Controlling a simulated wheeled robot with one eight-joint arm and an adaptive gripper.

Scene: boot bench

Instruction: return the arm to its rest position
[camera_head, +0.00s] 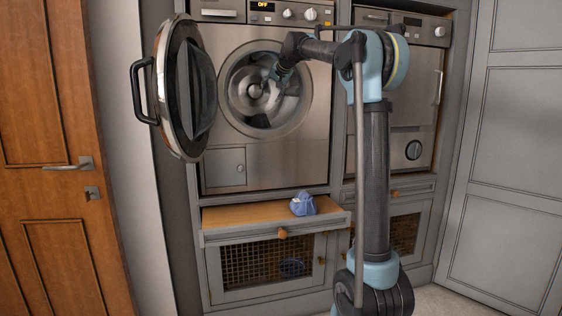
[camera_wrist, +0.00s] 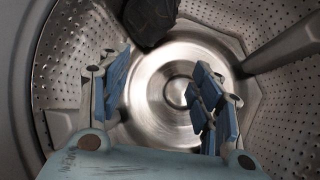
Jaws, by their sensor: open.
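My gripper (camera_wrist: 160,98) is open and empty inside the washer's drum. In the wrist view its two blue-padded fingers stand apart, with the shiny drum back plate (camera_wrist: 170,90) between them. A dark cloth item (camera_wrist: 150,18) lies against the drum at the top of the wrist view, apart from the fingers. In the head view my arm (camera_head: 375,180) rises at the right and reaches left through the open door of the washing machine (camera_head: 222,70). The fingers are hard to make out in the head view.
The round washer door (camera_head: 182,88) is swung open to the left. A drawer (camera_head: 250,214) below is pulled out, with a blue cloth bundle (camera_head: 303,204) on it. A second machine (camera_head: 412,110) stands at the right. A wooden door (camera_head: 50,160) is at far left.

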